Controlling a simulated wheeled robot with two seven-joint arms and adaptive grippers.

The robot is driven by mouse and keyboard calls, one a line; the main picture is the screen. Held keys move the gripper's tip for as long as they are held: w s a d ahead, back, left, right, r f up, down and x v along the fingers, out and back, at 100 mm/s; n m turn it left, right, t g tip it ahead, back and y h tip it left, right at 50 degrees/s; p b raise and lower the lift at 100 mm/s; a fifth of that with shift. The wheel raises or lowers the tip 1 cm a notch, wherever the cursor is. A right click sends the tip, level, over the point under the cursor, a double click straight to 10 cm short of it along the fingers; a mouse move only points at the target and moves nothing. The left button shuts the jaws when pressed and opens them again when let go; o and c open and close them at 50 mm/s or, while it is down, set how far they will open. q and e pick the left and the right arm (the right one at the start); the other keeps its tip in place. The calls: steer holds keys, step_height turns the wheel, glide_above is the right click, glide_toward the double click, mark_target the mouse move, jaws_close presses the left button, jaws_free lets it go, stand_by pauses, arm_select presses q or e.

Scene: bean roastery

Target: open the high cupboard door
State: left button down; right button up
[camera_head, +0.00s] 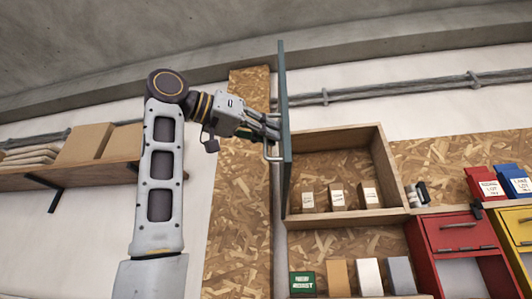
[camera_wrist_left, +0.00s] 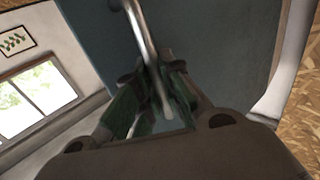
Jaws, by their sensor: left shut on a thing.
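The high cupboard (camera_head: 378,150) is a wooden box on the wall with its inside in view. Its dark blue-grey door (camera_head: 284,110) stands swung out at the left side, seen nearly edge-on. A metal bar handle (camera_head: 268,150) is on the door's left-facing side. My left gripper (camera_head: 270,133) is at the handle and shut on it. In the left wrist view the handle (camera_wrist_left: 146,38) runs between the fingers, with the door's face (camera_wrist_left: 225,60) behind it. My right gripper is not in view.
Several small labelled bags (camera_head: 337,196) stand inside the cupboard. A red cabinet (camera_head: 432,238) and a yellow one (camera_head: 522,222) are at the lower right. A shelf with boxes (camera_head: 85,142) is at the left. A pipe (camera_head: 400,88) runs along the wall above.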

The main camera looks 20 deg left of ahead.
arm_select(q)
steer(key=c, duration=1.5)
jaws_free()
steer(key=shift+d, duration=0.1)
steer(key=shift+v, duration=6.15)
steer(key=shift+w, duration=0.15)
